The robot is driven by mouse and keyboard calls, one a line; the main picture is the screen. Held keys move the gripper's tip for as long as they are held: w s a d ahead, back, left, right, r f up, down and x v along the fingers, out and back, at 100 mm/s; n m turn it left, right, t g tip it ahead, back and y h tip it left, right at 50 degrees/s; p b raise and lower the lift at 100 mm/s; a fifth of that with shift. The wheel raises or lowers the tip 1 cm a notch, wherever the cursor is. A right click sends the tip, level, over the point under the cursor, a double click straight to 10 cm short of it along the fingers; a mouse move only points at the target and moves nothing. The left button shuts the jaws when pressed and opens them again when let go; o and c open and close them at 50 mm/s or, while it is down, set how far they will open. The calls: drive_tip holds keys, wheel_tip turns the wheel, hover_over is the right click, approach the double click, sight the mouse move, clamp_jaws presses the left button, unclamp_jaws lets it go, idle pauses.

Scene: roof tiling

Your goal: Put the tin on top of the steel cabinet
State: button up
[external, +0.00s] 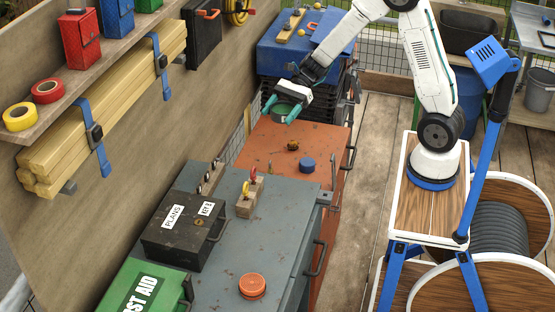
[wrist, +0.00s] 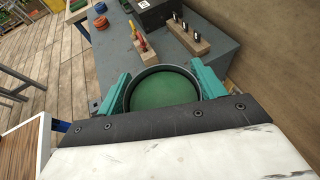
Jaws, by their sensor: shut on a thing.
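My gripper (external: 284,109) is shut around the sides of a round tin with a green face and dark rim (external: 287,105). It holds the tin in the air, over the far part of the rusty orange cabinet (external: 262,142) in the external view. In the wrist view the tin (wrist: 163,92) sits between the two teal fingers of my gripper (wrist: 163,80). The grey steel cabinet (external: 225,262) stands nearer the external camera, beside the orange one. Its top also shows beyond the tin in the wrist view (wrist: 135,67).
On the grey top are a black PLANS box (external: 184,229), a green first-aid case (external: 146,290), wooden blocks holding tools (external: 249,196), and an orange round item (external: 252,286). A blue round item (external: 307,165) lies on the orange cabinet. Bare grey space lies right of the PLANS box.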

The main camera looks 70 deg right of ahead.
drive_tip(key=w+a, duration=0.3)
drive_tip(key=a, duration=1)
drive_tip(key=n+g, duration=0.1)
hover_over(259, 249)
wheel_tip(259, 249, down, 4)
drive_tip(key=shift+y, duration=0.3)
wheel_tip(259, 249, down, 9)
drive_tip(key=shift+w+f, duration=0.1)
drive_tip(key=shift+f, duration=0.05)
drive_tip(key=shift+f, duration=0.15)
drive_tip(key=o, duration=1.2)
